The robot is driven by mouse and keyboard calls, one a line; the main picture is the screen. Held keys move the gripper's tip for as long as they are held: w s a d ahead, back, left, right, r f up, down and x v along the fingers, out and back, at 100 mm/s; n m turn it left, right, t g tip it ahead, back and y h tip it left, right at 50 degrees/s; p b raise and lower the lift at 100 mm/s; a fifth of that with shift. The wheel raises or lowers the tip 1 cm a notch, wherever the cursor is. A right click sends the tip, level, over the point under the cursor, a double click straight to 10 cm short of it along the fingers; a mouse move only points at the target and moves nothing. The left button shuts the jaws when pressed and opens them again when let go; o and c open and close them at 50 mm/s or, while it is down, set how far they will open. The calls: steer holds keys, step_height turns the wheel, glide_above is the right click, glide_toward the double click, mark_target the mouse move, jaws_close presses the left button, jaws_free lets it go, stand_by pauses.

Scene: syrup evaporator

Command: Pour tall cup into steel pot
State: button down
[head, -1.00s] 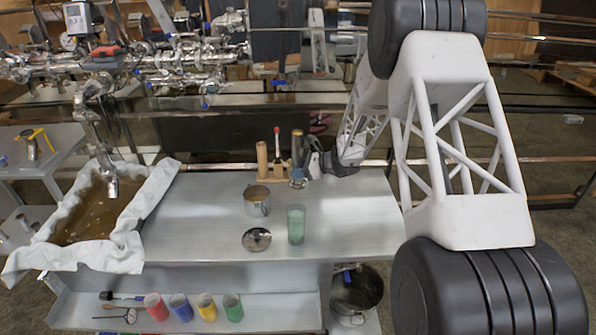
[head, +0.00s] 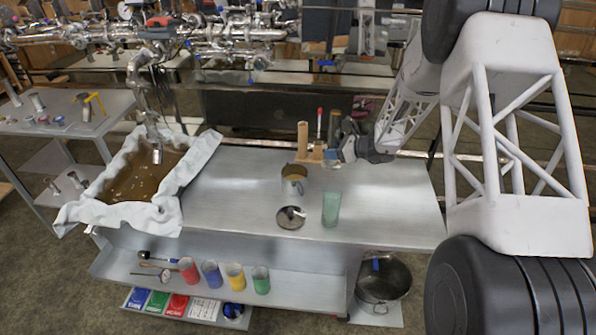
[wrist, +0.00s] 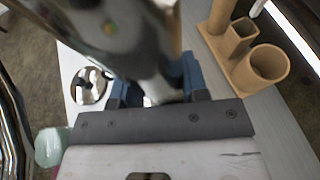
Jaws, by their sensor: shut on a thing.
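My gripper (head: 338,150) is shut on a tall, dark, shiny cup (head: 335,126) at the back of the steel table, beside the wooden holder. The cup looks about upright; its contents do not show. In the wrist view the blue fingers (wrist: 158,88) close on the shiny cup (wrist: 120,35), which fills the upper middle. A small steel pot (head: 294,183) with brown liquid stands on the table, left of and nearer than my gripper. A larger dark steel pot (head: 383,278) with a blue clip stands low at the right, below the table's front edge.
The wooden holder (wrist: 245,68) is close to my gripper. A cloth-lined pan (head: 150,185) is at left. Coloured cups (head: 235,276) line the lower shelf. The table's right side is clear.

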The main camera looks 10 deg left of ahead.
steer(key=s+a+m+t+h, duration=0.2)
steer(key=a+m+t+h, duration=0.1)
steer(key=a, duration=0.4)
steer(key=s+a+m+t+h, duration=0.3)
steer(key=a+m+t, duration=0.1)
steer(key=a, duration=0.4)
steer(key=shift+m+t, duration=0.3)
steer(key=shift+m, duration=0.4)
steer(key=shift+r, duration=0.1)
steer(key=shift+s, duration=0.15)
stand_by(0.4)
steer(key=shift+s+a+r+m+g+y, duration=0.2)
steer(key=shift+s+a+m+g, duration=0.2)
steer(key=shift+s+a+m, duration=0.2)
steer(key=shift+s+a+r+m+g+y, duration=0.2)
steer(key=shift+s+a+m+g, duration=0.25)
steer(key=shift+s+a, duration=0.25)
steer(key=shift+s+a+m, duration=0.25)
step_height(320, 180, down, 7)
steer(key=s+a+m+g+y, duration=0.1)
steer(key=shift+s+a, duration=0.25)
steer(key=shift+s, duration=0.05)
stand_by(0.5)
